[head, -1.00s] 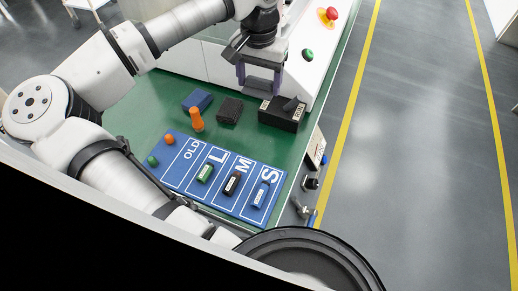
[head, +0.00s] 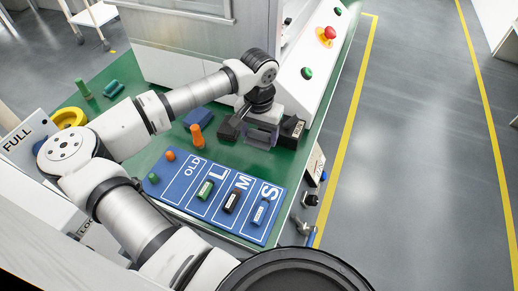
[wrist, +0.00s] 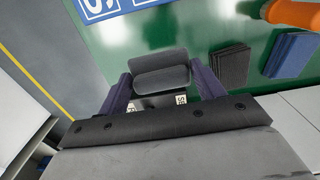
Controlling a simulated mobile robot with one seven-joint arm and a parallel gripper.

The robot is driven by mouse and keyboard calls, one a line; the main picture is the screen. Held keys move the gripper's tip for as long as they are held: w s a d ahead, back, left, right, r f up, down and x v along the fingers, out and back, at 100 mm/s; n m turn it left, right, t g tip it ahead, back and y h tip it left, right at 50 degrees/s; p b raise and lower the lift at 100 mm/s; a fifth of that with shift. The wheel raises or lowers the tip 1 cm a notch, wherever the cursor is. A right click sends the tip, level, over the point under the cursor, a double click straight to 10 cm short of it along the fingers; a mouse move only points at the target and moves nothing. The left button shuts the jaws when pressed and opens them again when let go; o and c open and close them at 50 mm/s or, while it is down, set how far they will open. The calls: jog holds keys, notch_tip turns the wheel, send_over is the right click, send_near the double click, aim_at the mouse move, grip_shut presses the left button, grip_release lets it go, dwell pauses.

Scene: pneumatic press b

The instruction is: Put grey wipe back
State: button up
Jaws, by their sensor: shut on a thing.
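My gripper (head: 262,140) is low over the green bench, in front of the black box. In the wrist view its two purple fingers (wrist: 162,82) are shut on a grey rolled or folded wipe (wrist: 160,67). The wipe lies across between them, above the labelled black box (wrist: 181,100). The dark grey folded stack (wrist: 230,64) lies on the bench, apart from the gripper in the wrist view; it shows left of the gripper in the head view (head: 229,130). The black box (head: 298,128) is partly hidden behind the gripper.
A blue folded stack (wrist: 291,54) and an orange bottle (head: 197,137) stand near the grey stack. A blue mat (head: 218,199) marked OLD, L, M and S holds small cylinders. A white sloped panel with buttons (head: 307,73) rises behind the box. Green bench is clear between mat and box.

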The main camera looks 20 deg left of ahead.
aim_at(259, 159)
notch_tip(259, 159, down, 8)
jog(key=shift+f, duration=0.15)
jog(key=o, duration=1.1)
jog(key=shift+p, duration=0.6)
jog(key=shift+r, duration=0.25)
notch_tip(259, 159, up, 13)
jog(key=b, duration=0.3)
jog(key=shift+d, duration=0.1)
